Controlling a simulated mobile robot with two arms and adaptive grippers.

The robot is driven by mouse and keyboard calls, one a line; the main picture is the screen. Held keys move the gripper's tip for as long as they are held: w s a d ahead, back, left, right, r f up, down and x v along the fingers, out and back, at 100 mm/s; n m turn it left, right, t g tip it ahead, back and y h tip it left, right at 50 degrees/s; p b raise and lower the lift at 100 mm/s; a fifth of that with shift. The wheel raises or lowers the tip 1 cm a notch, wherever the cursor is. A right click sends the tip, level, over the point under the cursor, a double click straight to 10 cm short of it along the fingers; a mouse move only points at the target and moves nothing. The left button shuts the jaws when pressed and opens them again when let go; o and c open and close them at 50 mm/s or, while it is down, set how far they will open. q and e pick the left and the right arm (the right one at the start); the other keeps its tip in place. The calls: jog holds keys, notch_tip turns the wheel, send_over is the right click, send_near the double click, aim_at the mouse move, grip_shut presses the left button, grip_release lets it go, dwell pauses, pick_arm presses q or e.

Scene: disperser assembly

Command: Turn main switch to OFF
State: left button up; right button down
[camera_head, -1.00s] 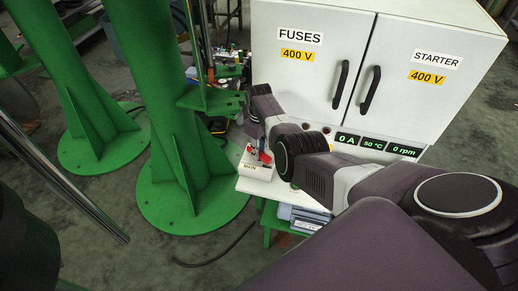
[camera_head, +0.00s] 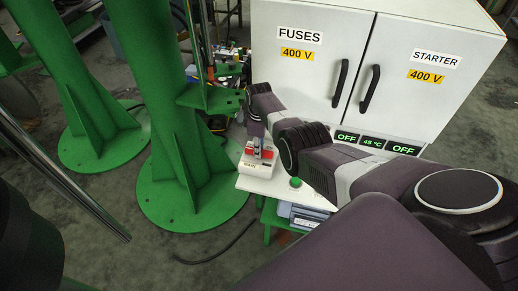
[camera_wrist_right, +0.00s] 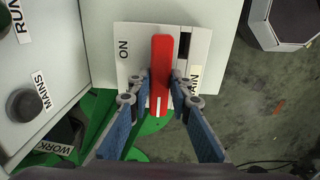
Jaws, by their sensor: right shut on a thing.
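The main switch is a white box (camera_head: 255,170) with a red handle (camera_wrist_right: 161,55), at the end of a white shelf below the cabinet. In the wrist view, its plate shows the label "ON" on the left and a "MAIN" label partly hidden by a finger on the right. My right gripper (camera_wrist_right: 160,90) has one finger on each side of the red handle and is shut on it. In the head view, my right gripper (camera_head: 261,146) comes down onto the switch from above, and the handle is partly hidden. My left gripper is not in view.
The cabinet (camera_head: 350,60) stands behind, with displays reading "OFF", "45 °C" and "OFF". A green button (camera_head: 295,182) sits on the shelf (camera_head: 272,188) beside my arm. Green columns (camera_head: 165,100) stand left of the switch. The wrist view shows a "MAINS" knob (camera_wrist_right: 24,105).

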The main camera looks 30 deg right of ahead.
jog(key=c, duration=1.8)
grip_release()
jog(key=shift+o, duration=0.2)
jog(key=shift+r, duration=0.1)
notch_tip(320, 180, up, 12)
